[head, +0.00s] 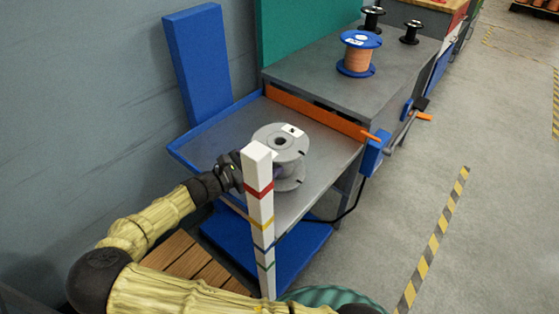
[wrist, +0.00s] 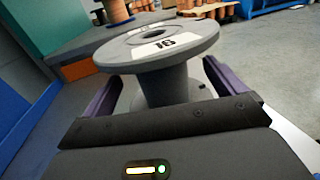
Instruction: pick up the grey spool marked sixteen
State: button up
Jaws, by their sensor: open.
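The grey spool (head: 287,143) stands upright on the grey tray table, with a white label on its top flange. In the wrist view the spool (wrist: 165,80) fills the middle, and its label reads 16. My gripper (wrist: 160,92) is open, with one purple finger on each side of the spool's core, below the top flange. I cannot tell whether either finger touches the core. In the head view my gripper (head: 240,170) is at the spool's left side, its fingers partly hidden behind a white post.
The white post with coloured bands (head: 260,205) stands in front of the spool. A blue spool with copper wire (head: 358,56) and black spools (head: 411,32) stand on the grey cabinet (head: 330,70) behind. An orange strip (head: 315,112) edges the tray table (head: 225,135). Open floor lies right.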

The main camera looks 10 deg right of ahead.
aim_at(280, 151)
jog(key=shift+w+d, duration=0.15)
jog(key=shift+d, duration=0.25)
jog(key=b+x, duration=0.1)
jog(key=x, duration=0.1)
jog(key=b+x, duration=0.1)
jog(key=x, duration=0.1)
jog(key=shift+w+d+f, duration=0.1)
jog(key=shift+f, duration=0.15)
jog(key=shift+w+d+r, duration=0.15)
jog(key=shift+w+d, duration=0.05)
jog(key=shift+d, duration=0.25)
jog(key=shift+c, duration=0.3)
jog(key=c, duration=1.2)
notch_tip(280, 151, up, 10)
jog(key=p, duration=0.3)
jog(key=shift+p, duration=0.35)
jog(key=shift+c, duration=0.2)
jog(key=shift+r, duration=0.1)
